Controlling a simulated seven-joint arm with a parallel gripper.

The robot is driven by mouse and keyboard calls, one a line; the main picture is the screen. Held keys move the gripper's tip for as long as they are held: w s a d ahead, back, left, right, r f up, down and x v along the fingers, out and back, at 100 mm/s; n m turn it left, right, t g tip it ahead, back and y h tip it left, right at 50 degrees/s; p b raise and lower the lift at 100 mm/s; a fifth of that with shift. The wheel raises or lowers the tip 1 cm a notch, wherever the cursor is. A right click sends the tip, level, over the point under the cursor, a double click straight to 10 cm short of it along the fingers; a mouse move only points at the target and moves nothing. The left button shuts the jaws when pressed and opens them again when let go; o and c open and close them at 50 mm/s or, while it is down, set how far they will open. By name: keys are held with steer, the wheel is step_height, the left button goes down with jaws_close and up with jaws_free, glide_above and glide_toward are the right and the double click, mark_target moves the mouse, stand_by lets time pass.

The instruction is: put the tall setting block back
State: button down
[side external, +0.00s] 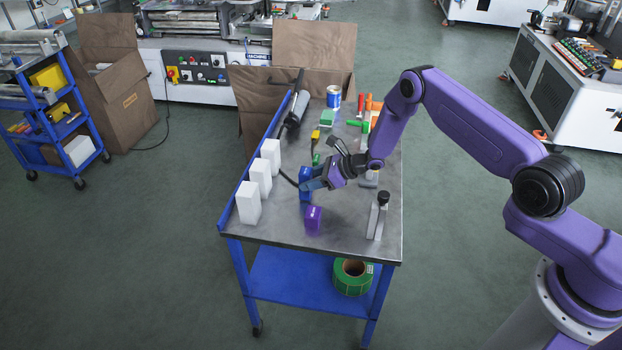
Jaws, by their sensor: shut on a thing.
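My gripper (309,184) is over the middle of the bench, reaching in from the right. It is shut on an upright blue block (305,197), with its fingers across the block's middle. I cannot tell whether the block's base touches the bench top. A shorter purple block (313,220) stands just in front of the blue block, towards the near edge. Three white blocks (249,203) stand in a row along the left edge of the bench. No block carries a readable name, so I cannot confirm which is the tall setting block.
The metal bench top (281,227) has a blue raised left edge. A grey stand with a black knob (377,215) is at the near right. A can (333,97), green and yellow items and orange-handled tools are at the back. A green roll (352,277) lies on the lower shelf.

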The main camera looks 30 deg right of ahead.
steer(key=shift+f, duration=0.25)
stand_by(0.6)
steer(key=shift+c, duration=2.3)
jaws_free()
steer(key=shift+f, duration=0.1)
steer(key=shift+r, duration=6.55)
